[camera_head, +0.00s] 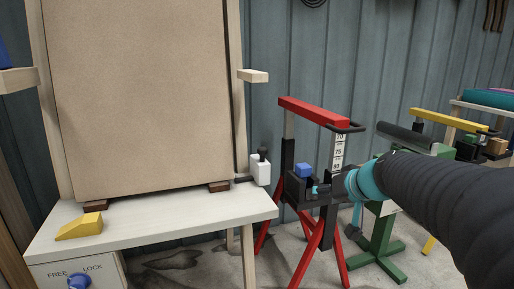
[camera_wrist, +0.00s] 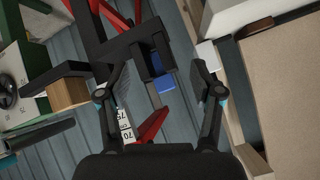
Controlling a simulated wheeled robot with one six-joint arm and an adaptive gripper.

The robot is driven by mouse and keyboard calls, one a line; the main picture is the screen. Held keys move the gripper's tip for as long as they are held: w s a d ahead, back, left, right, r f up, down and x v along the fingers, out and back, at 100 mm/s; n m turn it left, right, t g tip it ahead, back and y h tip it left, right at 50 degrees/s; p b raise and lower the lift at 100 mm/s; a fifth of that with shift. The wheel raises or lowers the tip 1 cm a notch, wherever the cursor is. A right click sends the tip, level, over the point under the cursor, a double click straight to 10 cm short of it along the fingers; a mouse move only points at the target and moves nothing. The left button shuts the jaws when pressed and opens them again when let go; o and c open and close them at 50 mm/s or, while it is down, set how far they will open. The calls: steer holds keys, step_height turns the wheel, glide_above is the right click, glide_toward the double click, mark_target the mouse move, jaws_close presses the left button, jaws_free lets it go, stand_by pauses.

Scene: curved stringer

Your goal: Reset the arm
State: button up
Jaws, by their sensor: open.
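My arm reaches in from the right in the head view, and my gripper (camera_head: 322,188) is in front of the red stand's black bracket, partly blending with it. In the wrist view my gripper (camera_wrist: 160,76) is open, with its two dark fingers spread wide. Nothing is held between them.
A white table (camera_head: 190,222) on the left bears a tall brown board (camera_head: 140,95) and a yellow wedge (camera_head: 80,226). A white box with a black knob (camera_head: 260,170) is beside the board. A green stand (camera_head: 380,245) and a yellow stand (camera_head: 448,120) are on the right.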

steer(key=s+a+r+g+h+p, duration=0.1)
steer(key=s+p, duration=0.4)
steer(key=s, duration=0.8)
steer(key=s+a+g+h+p, duration=0.1)
steer(key=s+p, duration=0.4)
steer(key=s, duration=0.7)
steer(key=shift+s+a+r+g+h, duration=0.3)
steer(key=shift+s+r+g+h, duration=0.1)
steer(key=shift+g+h, duration=0.55)
